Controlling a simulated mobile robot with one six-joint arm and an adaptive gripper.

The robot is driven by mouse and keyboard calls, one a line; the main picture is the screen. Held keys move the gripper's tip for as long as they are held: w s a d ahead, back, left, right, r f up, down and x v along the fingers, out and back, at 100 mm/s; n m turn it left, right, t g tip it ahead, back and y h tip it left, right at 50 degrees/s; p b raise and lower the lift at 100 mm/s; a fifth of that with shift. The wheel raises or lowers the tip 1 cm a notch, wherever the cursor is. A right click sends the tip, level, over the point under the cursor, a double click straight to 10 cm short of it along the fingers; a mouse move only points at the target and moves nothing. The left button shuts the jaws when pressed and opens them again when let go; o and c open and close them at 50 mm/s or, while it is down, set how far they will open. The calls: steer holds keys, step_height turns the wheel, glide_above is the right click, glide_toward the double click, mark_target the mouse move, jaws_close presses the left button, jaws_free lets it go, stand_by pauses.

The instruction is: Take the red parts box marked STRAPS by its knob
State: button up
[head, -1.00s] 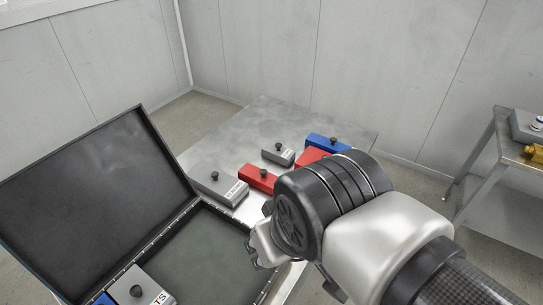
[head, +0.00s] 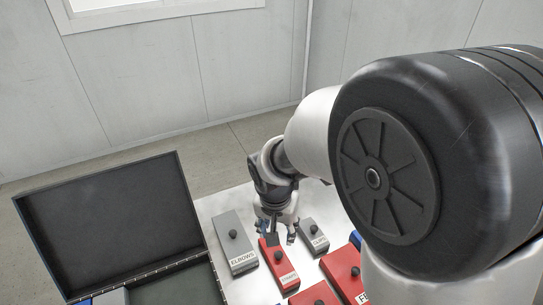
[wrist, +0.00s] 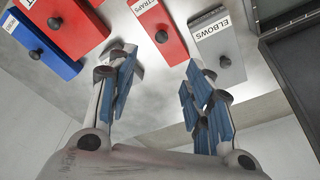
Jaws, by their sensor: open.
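The red STRAPS box (head: 283,271) lies on the metal table in the head view, between two grey boxes. The knob shows beyond the fingertips, roughly in line with the gap. I cannot tell the exact height above it.
The grey ELBOWS box (head: 234,243) is close on the left and the grey CLIPS box (head: 313,237) close on the right. Another red box (head: 341,272) lies to the right. A blue box (wrist: 40,50) shows in the wrist view. An open black case (head: 115,225) stands at left.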

steer(key=b, duration=0.4)
glide_above(278, 254)
steer(key=s, duration=0.2)
step_height(278, 254, down, 12)
steer(key=shift+w+f+b, duration=0.3)
steer(key=shift+f+b, duration=0.05)
steer(key=shift+f, duration=0.6)
steer(key=shift+w+f+b, duration=0.3)
steer(key=shift+f+b, duration=0.05)
steer(key=shift+f, duration=0.65)
steer(key=shift+w+f+b, duration=0.3)
steer(key=shift+f+b, duration=0.05)
steer(key=shift+f, duration=0.6)
steer(key=shift+r, duration=0.1)
steer(key=shift+c, duration=0.6)
jaws_close()
